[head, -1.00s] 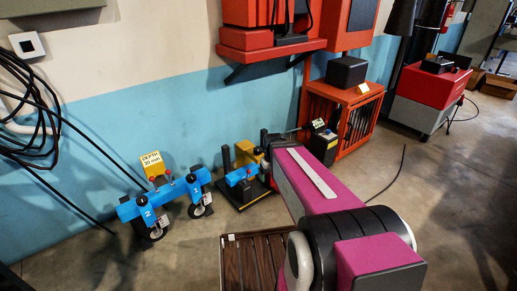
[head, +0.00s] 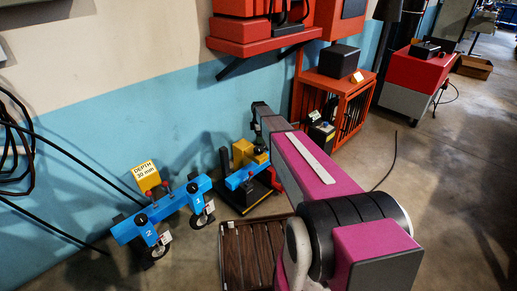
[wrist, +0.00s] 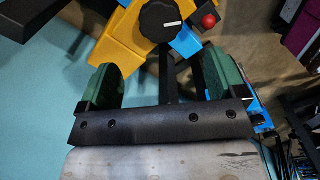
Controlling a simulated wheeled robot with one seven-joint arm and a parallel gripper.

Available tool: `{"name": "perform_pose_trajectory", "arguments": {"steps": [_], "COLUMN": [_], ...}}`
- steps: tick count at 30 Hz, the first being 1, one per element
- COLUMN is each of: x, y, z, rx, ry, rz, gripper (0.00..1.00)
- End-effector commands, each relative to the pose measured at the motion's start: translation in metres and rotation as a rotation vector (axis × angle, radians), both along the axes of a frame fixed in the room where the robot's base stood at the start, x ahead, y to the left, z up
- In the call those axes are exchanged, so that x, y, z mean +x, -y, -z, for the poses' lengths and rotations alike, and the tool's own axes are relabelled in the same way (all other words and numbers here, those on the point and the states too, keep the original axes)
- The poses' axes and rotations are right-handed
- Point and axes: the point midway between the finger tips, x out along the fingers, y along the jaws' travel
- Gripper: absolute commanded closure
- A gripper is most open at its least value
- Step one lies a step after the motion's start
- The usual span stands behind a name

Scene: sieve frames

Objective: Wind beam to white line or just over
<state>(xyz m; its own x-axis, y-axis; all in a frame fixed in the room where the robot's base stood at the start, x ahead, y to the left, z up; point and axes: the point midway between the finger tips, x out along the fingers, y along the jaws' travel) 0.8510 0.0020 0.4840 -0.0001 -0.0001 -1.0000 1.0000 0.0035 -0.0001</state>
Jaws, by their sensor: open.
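A yellow unit (wrist: 135,38) fills the top of the wrist view. It bears a round black knob (wrist: 160,20) with a white mark and a small red ball (wrist: 208,20); blue parts show beside it. My gripper (wrist: 160,85) is open, its two green-padded fingers apart with nothing held between them. The knob lies beyond the fingertips. In the head view a yellow and blue unit (head: 243,152) stands on a dark base beside my arm. To its left is a blue beam assembly (head: 160,212) with small dials and a yellow "DEPTH 30 mm" block (head: 146,175). My fingers are hidden there.
A brown slatted platform (head: 240,250) lies on the floor in front. Black cables (head: 15,150) hang at the left wall. An orange cage (head: 335,100) and a red-grey cabinet (head: 415,85) stand at the right. The floor at right is mostly clear, with a loose cable.

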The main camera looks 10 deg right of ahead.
Motion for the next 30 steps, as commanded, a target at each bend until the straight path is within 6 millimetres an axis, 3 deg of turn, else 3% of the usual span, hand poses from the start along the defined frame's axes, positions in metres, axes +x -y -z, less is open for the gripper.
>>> {"name": "perform_pose_trajectory", "arguments": {"steps": [9,15,21,30], "x": [0.0,0.0,0.0,-0.001], "y": [0.0,0.0,0.0,0.0], "z": [0.057,0.084,0.095,0.096], "rx": [0.0,0.0,0.0,0.0], "ry": [-0.002,-0.001,0.0,0.001], "rz": [0.003,0.003,0.003,0.003], "gripper": [0.1,0.1,0.1,0.13]}}
